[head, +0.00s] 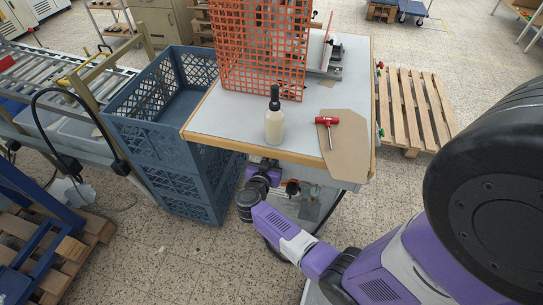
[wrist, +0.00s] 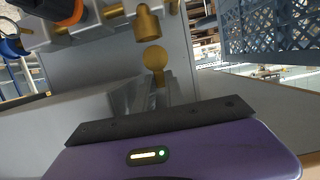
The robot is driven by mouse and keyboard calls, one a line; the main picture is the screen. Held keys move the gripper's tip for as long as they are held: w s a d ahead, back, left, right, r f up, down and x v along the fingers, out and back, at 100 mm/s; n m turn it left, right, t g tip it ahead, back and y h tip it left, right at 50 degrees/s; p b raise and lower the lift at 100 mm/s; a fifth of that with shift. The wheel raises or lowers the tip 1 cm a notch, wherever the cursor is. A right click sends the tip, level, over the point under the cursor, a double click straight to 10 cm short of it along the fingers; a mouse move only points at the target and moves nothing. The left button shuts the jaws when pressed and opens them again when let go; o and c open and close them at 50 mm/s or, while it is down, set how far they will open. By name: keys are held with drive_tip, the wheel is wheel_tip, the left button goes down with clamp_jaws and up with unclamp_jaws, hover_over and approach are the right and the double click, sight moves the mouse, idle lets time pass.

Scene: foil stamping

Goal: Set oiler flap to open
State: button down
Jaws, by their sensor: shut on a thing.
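The oiler flap (wrist: 154,58) is a small round brass disc with a narrow stem, at the upper middle of the wrist view. My gripper (wrist: 159,88) points at it from below, its grey fingers closed around the stem. The disc shows just past the fingertips. A brass, rounded fitting (wrist: 147,24) sits just above the disc, apart from it in the picture. In the head view my forearm reaches under the table's front edge, and the fingertips and flap are hidden there.
A grey panel and a rail with brass fittings and a dark orange-ringed knob (wrist: 60,10) are close by. Above, the table (head: 225,118) carries a bottle (head: 274,122), a red-handled tool (head: 328,121) and an orange grid (head: 262,45). A blue crate stack (head: 165,155) stands left.

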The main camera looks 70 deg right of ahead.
drive_tip(key=c, duration=1.4)
unclamp_jaws()
drive_tip(key=shift+a, duration=0.1)
drive_tip(key=v, duration=0.7)
drive_tip(key=shift+a, duration=0.3)
